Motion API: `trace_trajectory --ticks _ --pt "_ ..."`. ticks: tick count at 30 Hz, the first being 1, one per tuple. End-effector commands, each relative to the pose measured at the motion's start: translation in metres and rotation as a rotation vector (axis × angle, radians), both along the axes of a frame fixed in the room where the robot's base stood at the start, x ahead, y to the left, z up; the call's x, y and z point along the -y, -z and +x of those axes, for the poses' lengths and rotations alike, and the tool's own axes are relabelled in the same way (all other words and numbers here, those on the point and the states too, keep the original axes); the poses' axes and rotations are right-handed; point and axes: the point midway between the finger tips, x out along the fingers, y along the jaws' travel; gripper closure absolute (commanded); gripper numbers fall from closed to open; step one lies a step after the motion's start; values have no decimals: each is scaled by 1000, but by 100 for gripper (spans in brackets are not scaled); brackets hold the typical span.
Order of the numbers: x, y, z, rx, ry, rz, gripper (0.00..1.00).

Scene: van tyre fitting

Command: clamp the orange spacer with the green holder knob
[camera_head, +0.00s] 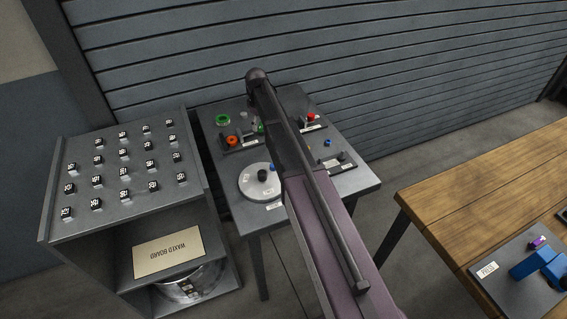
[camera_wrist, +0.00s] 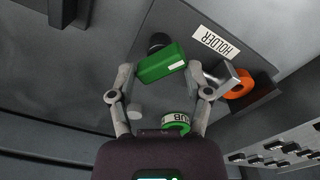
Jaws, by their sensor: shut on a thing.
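The green holder knob (camera_wrist: 161,62) is a bar-shaped green handle on a dark round pivot, beside the HOLDER label (camera_wrist: 217,40). My gripper (camera_wrist: 162,74) is shut on it, one finger at each end. The orange spacer (camera_wrist: 237,84) is a ring in the holder, with a grey metal piece of the holder (camera_wrist: 228,77) reaching to it; I cannot tell how tightly it is held. In the head view the orange spacer (camera_head: 232,141) is left of my arm, which hides most of my gripper; a sliver of the green knob (camera_head: 260,127) shows there.
A green ring (camera_head: 223,119) lies behind the spacer on the grey table (camera_head: 252,222). A grey disc (camera_head: 251,188) is in front, and a red knob (camera_head: 311,117) is right of my arm. A shelf unit (camera_head: 110,217) stands left, a wooden bench (camera_head: 470,200) right.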

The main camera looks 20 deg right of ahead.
Motion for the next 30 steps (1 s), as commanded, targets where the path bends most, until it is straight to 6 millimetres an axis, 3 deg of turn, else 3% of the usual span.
trace_trajectory --ticks 30 --pt "-3 0 -4 -2 -687 3 43"
